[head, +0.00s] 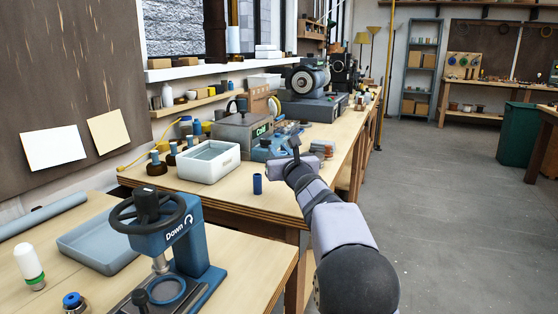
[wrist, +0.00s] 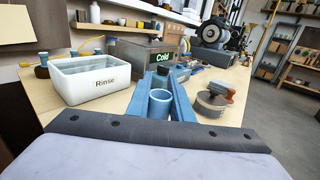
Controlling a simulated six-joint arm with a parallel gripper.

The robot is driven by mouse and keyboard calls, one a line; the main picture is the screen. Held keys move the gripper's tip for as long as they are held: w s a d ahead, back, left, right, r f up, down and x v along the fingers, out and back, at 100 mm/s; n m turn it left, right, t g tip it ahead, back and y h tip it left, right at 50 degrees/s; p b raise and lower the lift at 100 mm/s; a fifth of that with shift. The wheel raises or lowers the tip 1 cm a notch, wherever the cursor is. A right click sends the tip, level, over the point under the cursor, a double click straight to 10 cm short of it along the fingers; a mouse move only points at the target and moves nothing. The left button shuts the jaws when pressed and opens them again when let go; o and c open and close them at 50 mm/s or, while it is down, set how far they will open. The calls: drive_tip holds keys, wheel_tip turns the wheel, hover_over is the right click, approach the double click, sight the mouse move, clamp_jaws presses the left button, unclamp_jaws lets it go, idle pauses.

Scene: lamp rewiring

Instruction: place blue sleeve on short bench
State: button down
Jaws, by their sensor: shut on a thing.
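My gripper (wrist: 160,82) shows two blue fingers in the wrist view, with an open-topped blue sleeve (wrist: 160,104) upright between them. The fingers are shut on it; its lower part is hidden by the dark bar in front. In the head view my gripper (head: 293,157) is over the far bench (head: 225,196), and its fingers are hard to make out. A small dark blue cylinder (head: 257,184) shows left of it; I cannot tell if it is the same sleeve. The near bench (head: 245,262), perhaps the short one, is at lower left.
A blue press marked Down (head: 170,245), a grey tray (head: 92,245) and a white-and-green bulb (head: 30,267) stand on the near bench. A white Rinse tray (wrist: 92,82) and a Cold box (wrist: 135,55) stand on the far bench. The near bench's right part is clear.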

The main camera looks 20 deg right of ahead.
wheel_tip(320, 180, up, 5)
drive_tip(key=p, duration=0.2)
drive_tip(key=s+a+r+n+g+y+p, duration=0.1)
drive_tip(key=a+r+n+y, duration=0.25)
drive_tip(key=a, duration=1.15)
drive_tip(key=s+a+r+n+g+y+p, duration=0.15)
drive_tip(key=a+y, duration=0.35)
drive_tip(key=a, duration=1)
drive_tip(key=s+a+r+n+y+p, duration=0.1)
drive_tip(key=a+r+n+y, duration=0.25)
drive_tip(key=a, duration=1.15)
drive_tip(key=s+a+f+y+b, duration=0.1)
drive_tip(key=s+a+f+b, duration=0.4)
drive_tip(key=s+a, duration=0.55)
drive_tip(key=s+a+f+b, duration=0.45)
drive_tip(key=s+a, duration=0.35)
drive_tip(key=a, duration=0.6)
drive_tip(key=shift+g, duration=0.45)
wheel_tip(320, 180, down, 6)
drive_tip(key=b, duration=0.5)
drive_tip(key=shift+w+r, duration=0.1)
drive_tip(key=shift+w, duration=0.05)
drive_tip(key=shift+f+b, duration=1.8)
drive_tip(key=shift+f, duration=0.1)
